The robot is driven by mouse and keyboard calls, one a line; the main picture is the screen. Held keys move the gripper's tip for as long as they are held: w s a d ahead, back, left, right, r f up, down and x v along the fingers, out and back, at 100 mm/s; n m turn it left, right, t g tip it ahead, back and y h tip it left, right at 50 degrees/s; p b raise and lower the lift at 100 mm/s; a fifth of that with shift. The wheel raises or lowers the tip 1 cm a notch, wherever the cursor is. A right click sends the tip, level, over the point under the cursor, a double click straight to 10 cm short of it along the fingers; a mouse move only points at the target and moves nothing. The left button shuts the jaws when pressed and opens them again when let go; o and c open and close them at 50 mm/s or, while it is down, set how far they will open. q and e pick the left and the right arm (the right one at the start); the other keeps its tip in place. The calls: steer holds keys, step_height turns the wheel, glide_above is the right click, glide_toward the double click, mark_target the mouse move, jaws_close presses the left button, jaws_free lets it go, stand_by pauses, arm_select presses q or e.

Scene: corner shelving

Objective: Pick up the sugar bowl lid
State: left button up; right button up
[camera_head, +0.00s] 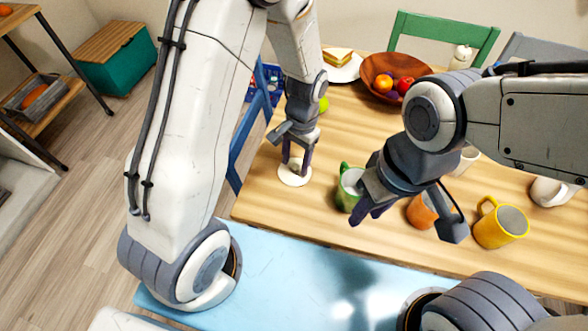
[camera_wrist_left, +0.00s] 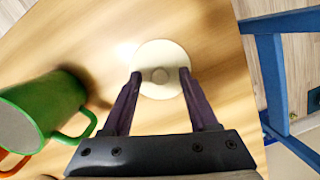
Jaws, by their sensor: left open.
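The sugar bowl lid, a cream-white disc with a small knob, lies on the wooden table (camera_head: 350,250) near its left edge. It shows in the head view (camera_head: 294,179) and in the left wrist view (camera_wrist_left: 160,55). My left gripper (camera_head: 296,164) is pointed down right above the lid. In the left wrist view its two open fingers (camera_wrist_left: 160,80) are on either side of the knob, over the lid's rim. I cannot tell whether they touch it. My right gripper (camera_head: 411,222) is open and empty above the front of the table, partly hiding the mugs.
A green mug (camera_head: 350,188) stands right of the lid; it also shows in the left wrist view (camera_wrist_left: 45,105). An orange mug (camera_head: 422,210), a yellow mug (camera_head: 500,226) and a white cup (camera_head: 551,191) stand further right. A fruit bowl (camera_head: 372,68) and a sandwich plate (camera_head: 343,72) are behind.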

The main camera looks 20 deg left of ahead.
mark_target(299, 169)
arm_select(q)
jaws_close()
steer(key=shift+r, duration=0.55)
steer(key=r, duration=0.2)
steer(key=d+r, duration=0.1)
steer(key=shift+w+r, duration=0.3)
steer(key=shift+r, duration=0.05)
steer(key=w+d+r, duration=0.5)
steer(key=d+r, duration=0.1)
steer(key=d, duration=0.3)
steer(key=shift+d+r, duration=0.15)
steer(key=shift+d, duration=0.05)
